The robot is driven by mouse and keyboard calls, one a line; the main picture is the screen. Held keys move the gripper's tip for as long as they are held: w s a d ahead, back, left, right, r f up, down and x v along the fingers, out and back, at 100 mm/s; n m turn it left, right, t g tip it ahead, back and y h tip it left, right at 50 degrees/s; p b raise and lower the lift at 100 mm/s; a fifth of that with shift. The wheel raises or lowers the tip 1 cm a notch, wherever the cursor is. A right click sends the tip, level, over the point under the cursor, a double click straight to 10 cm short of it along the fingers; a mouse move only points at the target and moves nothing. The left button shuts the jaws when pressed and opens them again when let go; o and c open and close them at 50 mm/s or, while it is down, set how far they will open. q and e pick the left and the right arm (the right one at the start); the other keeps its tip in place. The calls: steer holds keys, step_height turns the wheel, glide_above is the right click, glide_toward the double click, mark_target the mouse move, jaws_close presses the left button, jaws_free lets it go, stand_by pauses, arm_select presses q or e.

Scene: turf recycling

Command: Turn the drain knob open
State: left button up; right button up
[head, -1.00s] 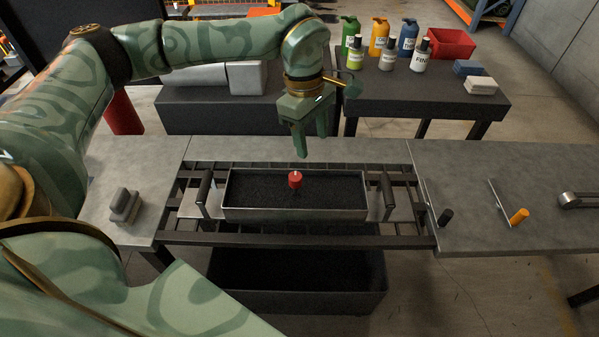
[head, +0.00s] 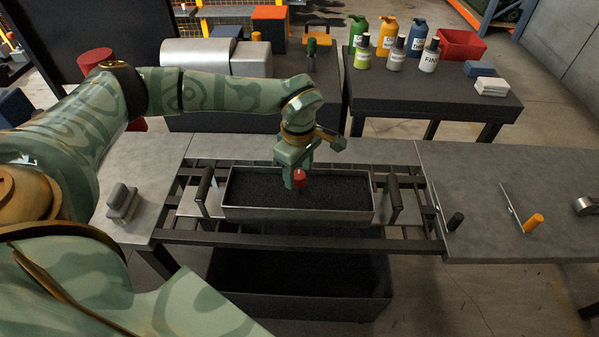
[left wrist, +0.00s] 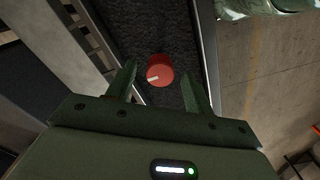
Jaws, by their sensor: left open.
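The red drain knob (head: 299,178) stands in the middle of the dark-filled metal tray (head: 240,216). My left gripper (head: 297,182) is lowered over the tray at the knob and partly hides it. In the left wrist view the round red knob (left wrist: 160,70), with a white mark on its lower left, shows between the tips of my open left gripper (left wrist: 158,84). Gaps show on both sides of the knob, so the fingers are apart from it. My right gripper is not in view.
The tray sits on a slatted frame with black handles (head: 203,188) at its sides. A grey block (head: 124,203) lies on the left worktop. Black and orange-handled tools (head: 533,223) lie on the right worktop. Bottles (head: 389,38) stand on the back table. A dark bin (head: 300,290) is below.

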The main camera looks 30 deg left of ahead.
arm_select(q)
steer(key=shift+f, duration=0.3)
steer(key=c, duration=1)
